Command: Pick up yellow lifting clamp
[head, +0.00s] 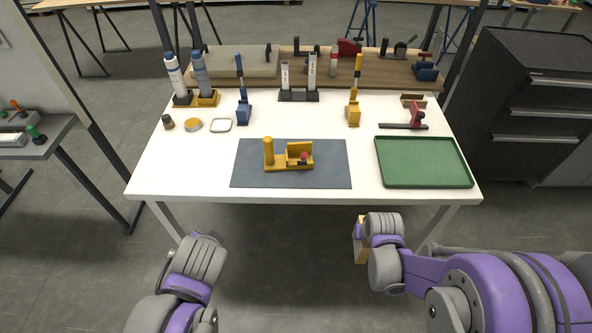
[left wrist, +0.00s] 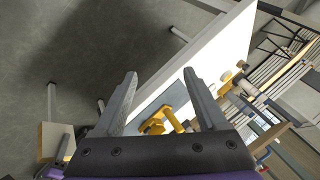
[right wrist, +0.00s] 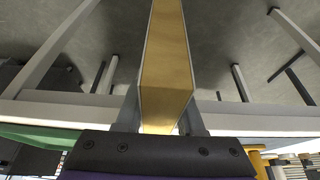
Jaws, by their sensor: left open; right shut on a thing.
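A yellow upright tool (head: 354,106), which looks like the lifting clamp, stands at the back right of the white table. A yellow fixture with a post and a red knob (head: 274,163) sits on the grey mat (head: 330,178); it also shows beyond the fingers in the left wrist view (left wrist: 172,118). My left gripper (left wrist: 162,95) is open and empty in front of the table, apart from both. My right gripper (right wrist: 160,118) is shut on a long yellow-tan block (right wrist: 165,60), in front of the table edge. The block is mostly hidden in the head view (head: 359,246).
A green tray (head: 425,162) lies empty at the table's right. A blue upright tool (head: 243,108), a red tool (head: 416,117), a grey two-post stand (head: 298,95) and small round parts (head: 193,125) stand behind the mat. Bare white table lies left of the mat.

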